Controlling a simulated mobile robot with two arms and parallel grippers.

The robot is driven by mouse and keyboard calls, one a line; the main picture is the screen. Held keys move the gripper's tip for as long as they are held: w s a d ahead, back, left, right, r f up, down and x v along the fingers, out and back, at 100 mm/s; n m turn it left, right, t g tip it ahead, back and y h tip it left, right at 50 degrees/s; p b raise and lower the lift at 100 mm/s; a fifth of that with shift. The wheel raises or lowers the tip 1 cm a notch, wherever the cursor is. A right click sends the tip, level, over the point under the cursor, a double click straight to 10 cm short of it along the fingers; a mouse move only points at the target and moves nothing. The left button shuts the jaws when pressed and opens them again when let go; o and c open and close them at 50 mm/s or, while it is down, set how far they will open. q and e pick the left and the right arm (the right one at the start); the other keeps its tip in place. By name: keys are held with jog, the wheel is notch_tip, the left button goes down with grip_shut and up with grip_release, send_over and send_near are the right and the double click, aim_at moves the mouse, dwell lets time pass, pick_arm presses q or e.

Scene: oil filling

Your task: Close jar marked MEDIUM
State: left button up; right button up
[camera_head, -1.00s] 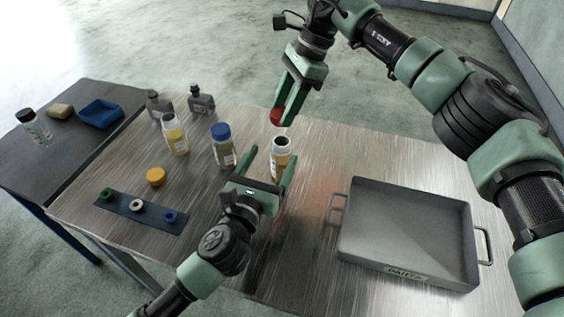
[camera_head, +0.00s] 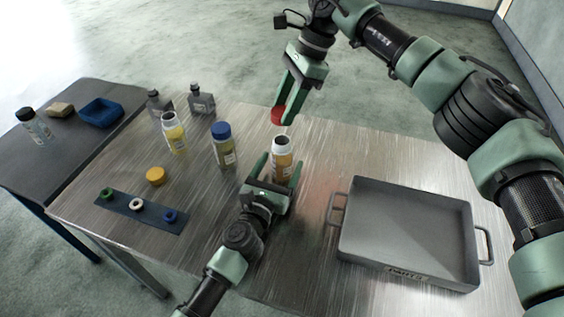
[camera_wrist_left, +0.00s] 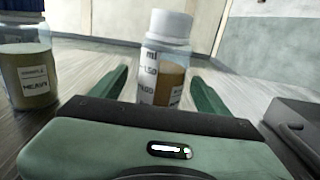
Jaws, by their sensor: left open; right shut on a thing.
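An open jar of amber liquid with a white neck (camera_head: 282,160) stands upright on the metal table. It also shows in the left wrist view (camera_wrist_left: 168,60), where its visible side carries volume marks; the word MEDIUM is not readable. My left gripper (camera_head: 278,172) is open, with a finger on each side of the jar's body; I cannot tell whether they touch it. My right gripper (camera_head: 281,109) is shut on a red lid (camera_head: 277,116), held above the jar and slightly to its left.
A blue-lidded jar (camera_head: 222,146), labelled HEAVY in the left wrist view (camera_wrist_left: 27,65), stands to the left. An open pale-yellow jar (camera_head: 174,133), a yellow lid (camera_head: 155,176) and a strip with rings (camera_head: 137,205) are further left. A grey tray (camera_head: 345,225) stands at the right.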

aim_at(282, 140)
pick_arm(q)
jog(key=shift+x, duration=0.9)
grip_shut()
pick_arm(e)
jog(key=shift+s+f, duration=0.1)
jog(key=shift+f, duration=2.35)
jog(key=shift+f, duration=0.9)
jog(key=shift+f, duration=0.55)
